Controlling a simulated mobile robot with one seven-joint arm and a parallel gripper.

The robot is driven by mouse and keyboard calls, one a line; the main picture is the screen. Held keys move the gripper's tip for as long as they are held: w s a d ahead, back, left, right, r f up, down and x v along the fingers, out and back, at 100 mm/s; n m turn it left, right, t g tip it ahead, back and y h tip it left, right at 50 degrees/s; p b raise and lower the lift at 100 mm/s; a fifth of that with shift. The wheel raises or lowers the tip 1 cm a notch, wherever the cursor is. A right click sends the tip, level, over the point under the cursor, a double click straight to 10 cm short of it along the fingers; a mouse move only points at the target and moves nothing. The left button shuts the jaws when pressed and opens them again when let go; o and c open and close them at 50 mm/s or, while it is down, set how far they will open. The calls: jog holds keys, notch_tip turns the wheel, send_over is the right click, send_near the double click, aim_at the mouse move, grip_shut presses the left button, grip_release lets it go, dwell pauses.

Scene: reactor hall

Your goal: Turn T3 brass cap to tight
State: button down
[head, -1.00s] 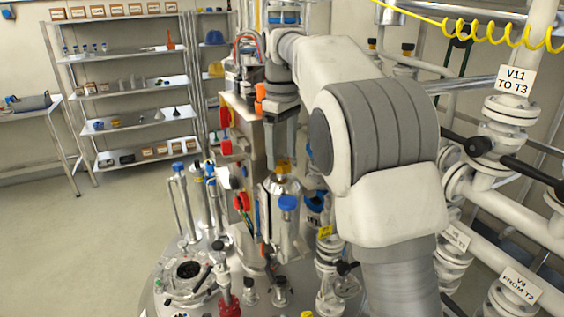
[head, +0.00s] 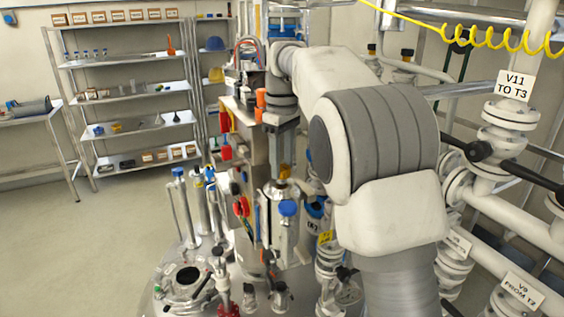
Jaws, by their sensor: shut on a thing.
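The brass cap (head: 285,171) is small and gold-coloured. It is on top of an upright steel cylinder (head: 272,213) in the middle of the head view. My gripper (head: 284,165) points straight down from my arm, with its fingers on the cap. It is shut on the cap, and the fingers hide part of it. I cannot read a T3 label on the cylinder, nor tell how tight the cap is.
A blue cap (head: 288,208) sits close in front of the cylinder. A steel panel box (head: 250,140) with red parts stands just left and behind. White pipes and valves fill the right, with a yellow coiled hose (head: 490,35) above. Open floor (head: 100,245) lies left.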

jog(key=shift+r+m+p, duration=0.1)
jog(key=shift+m+p, duration=0.2)
jog(key=m+p, duration=0.3)
jog(key=shift+r, duration=0.15)
jog(key=m+p, duration=0.4)
jog(key=m, duration=0.2)
jog(key=shift+m, duration=0.4)
jog(key=m+p, duration=0.2)
jog(key=m, duration=0.3)
jog(key=m+p, duration=0.2)
jog(key=m, duration=0.4)
jog(key=shift+f, duration=0.2)
jog(key=shift+c, duration=1.9)
grip_release()
